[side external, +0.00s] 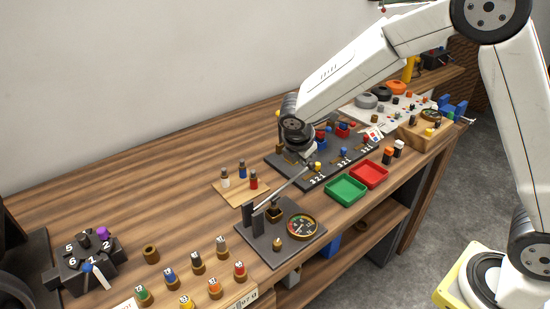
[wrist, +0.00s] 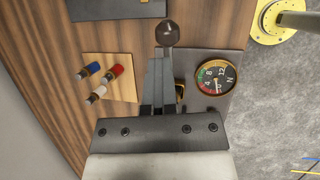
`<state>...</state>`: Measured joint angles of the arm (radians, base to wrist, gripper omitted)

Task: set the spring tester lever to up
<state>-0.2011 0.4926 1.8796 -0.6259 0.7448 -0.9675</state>
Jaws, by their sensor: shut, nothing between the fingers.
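The spring tester has a dark base plate (side external: 262,245), an upright post and a round dial gauge (side external: 302,225); the gauge also shows in the wrist view (wrist: 216,77). Its grey lever (side external: 288,184) slants from the post up and to the right. In the wrist view the lever's dark ball knob (wrist: 167,32) stands just beyond my fingertips. My gripper (side external: 310,158) is over the bench close to the lever's upper end, shut and empty. In the wrist view my fingers (wrist: 160,65) overlap the lever rod. I cannot tell whether they touch it.
A wooden board with small coloured cylinders (side external: 232,188) lies left of the tester. Green (side external: 346,188) and red (side external: 369,174) trays lie to the right. A dark numbered panel (side external: 312,178) lies behind. Several labelled pegs (side external: 214,287) stand at the front. Bare bench lies at back left.

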